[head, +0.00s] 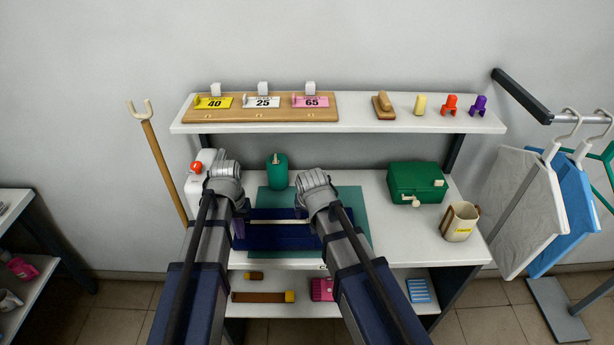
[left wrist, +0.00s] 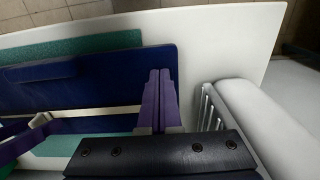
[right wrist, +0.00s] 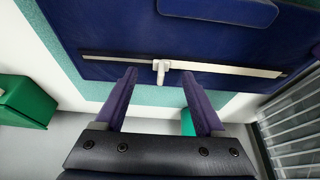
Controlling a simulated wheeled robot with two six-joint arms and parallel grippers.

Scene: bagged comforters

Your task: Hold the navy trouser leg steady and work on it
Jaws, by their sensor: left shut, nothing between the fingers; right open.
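The navy trouser leg (head: 282,236) lies flat on a green mat (head: 355,205) on the white table. A pale strip (right wrist: 215,68) runs along it, with a small white tab (right wrist: 162,68) near the strip's middle in the right wrist view. My left gripper (left wrist: 160,75) is shut and empty, its purple fingers together at an end of the navy cloth (left wrist: 100,78); I cannot tell whether they touch it. My right gripper (right wrist: 159,76) is open, its fingertips on either side of the tab and apart from it. In the head view my right wrist hides its fingers.
A green spool (head: 277,172) stands behind the mat. A white object with a red knob (head: 196,168) is left, partly hidden. The upper shelf (head: 355,118) holds tags and small pieces.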

